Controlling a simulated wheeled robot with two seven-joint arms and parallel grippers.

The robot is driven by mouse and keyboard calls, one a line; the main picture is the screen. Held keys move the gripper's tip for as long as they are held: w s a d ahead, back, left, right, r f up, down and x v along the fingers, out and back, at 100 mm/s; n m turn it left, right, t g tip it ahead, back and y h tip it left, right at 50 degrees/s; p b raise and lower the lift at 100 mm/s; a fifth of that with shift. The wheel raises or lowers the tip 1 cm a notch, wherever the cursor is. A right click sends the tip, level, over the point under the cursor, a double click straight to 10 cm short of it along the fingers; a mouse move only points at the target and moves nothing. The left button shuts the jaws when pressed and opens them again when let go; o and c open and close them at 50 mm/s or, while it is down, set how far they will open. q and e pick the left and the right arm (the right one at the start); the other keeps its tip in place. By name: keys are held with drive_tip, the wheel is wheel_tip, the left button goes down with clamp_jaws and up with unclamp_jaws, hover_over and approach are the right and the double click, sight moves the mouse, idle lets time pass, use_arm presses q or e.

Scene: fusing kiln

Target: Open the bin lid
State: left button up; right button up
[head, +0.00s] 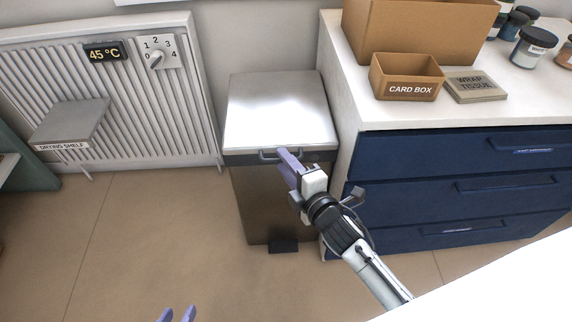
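The bin (262,205) is a dark brown box standing between the radiator and the drawer cabinet. Its shiny metal lid (278,110) lies flat and closed. A grey bar handle (268,156) runs along the lid's front edge. My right gripper (286,160) is at the right part of this handle, its purple fingers overlapping it in the picture. The fingers line up with each other, so I cannot tell if they are closed on the bar. My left gripper (178,313) shows only its two purple fingertips at the bottom edge, apart and empty.
A black pedal (284,245) sits at the bin's foot. A blue drawer cabinet (460,185) stands close on the right, with a card box (408,90) on top. A radiator (120,125) with a drying shelf (72,122) is on the left. The floor in front is clear.

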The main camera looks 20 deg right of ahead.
drive_tip(key=shift+c, duration=0.3)
use_arm(q)
drive_tip(key=shift+s+f, duration=0.1)
use_arm(e)
clamp_jaws()
